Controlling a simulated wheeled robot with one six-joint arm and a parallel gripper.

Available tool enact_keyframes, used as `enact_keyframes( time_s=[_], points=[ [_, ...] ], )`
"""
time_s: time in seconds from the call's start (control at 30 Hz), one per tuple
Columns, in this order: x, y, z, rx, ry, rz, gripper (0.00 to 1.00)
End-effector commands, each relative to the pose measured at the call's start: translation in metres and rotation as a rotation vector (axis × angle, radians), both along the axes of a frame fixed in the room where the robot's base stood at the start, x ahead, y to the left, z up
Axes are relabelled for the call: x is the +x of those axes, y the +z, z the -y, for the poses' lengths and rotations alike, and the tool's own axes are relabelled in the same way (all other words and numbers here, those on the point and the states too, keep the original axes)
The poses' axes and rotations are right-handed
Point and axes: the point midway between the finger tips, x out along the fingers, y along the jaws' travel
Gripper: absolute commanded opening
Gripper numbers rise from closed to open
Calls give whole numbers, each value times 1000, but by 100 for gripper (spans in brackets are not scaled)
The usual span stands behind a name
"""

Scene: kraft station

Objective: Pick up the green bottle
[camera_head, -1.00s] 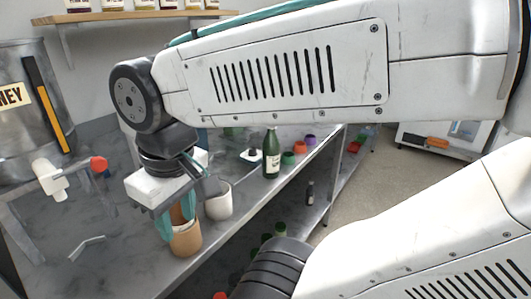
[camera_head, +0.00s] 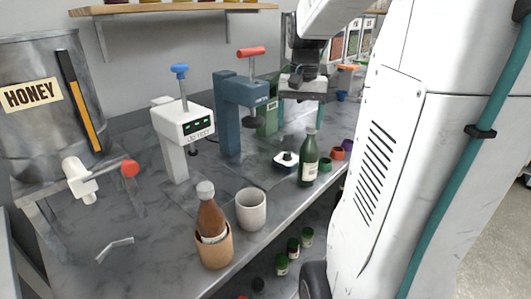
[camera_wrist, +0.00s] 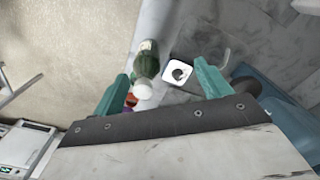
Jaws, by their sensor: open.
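The green bottle (camera_head: 308,170) with a pale label and light cap stands upright on the grey counter near its front edge. My gripper (camera_head: 301,114) is above it, with its teal fingers spread apart and pointing down. In the wrist view the green bottle (camera_wrist: 147,62) shows between the fingers' lines, nearer the left finger, with its pale cap towards the camera. My gripper (camera_wrist: 164,84) is empty there, and no contact with the bottle shows.
A white square object with a black top (camera_head: 286,160) stands just left of the bottle; small coloured cups (camera_head: 337,153) stand right. Blue press (camera_head: 232,115) and white sealer (camera_head: 183,125) stand left. A brown bottle (camera_head: 211,218) sits in a tan cup (camera_head: 216,252), beside a cream cup (camera_head: 251,210).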

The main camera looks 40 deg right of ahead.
Motion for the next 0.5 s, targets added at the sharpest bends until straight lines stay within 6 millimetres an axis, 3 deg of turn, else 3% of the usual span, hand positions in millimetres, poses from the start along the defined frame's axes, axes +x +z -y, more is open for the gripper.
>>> enact_keyframes(
  time_s=[0.03, 0.1, 0.2, 0.5],
  points=[
    [-1, -3, 19, 5, -44, -5, 77],
    [-1, -6, 35, 9, -83, -7, 77],
    [-2, -10, 48, 11, -115, -10, 77],
    [-4, -42, 50, 13, -120, -11, 77]
  ],
)
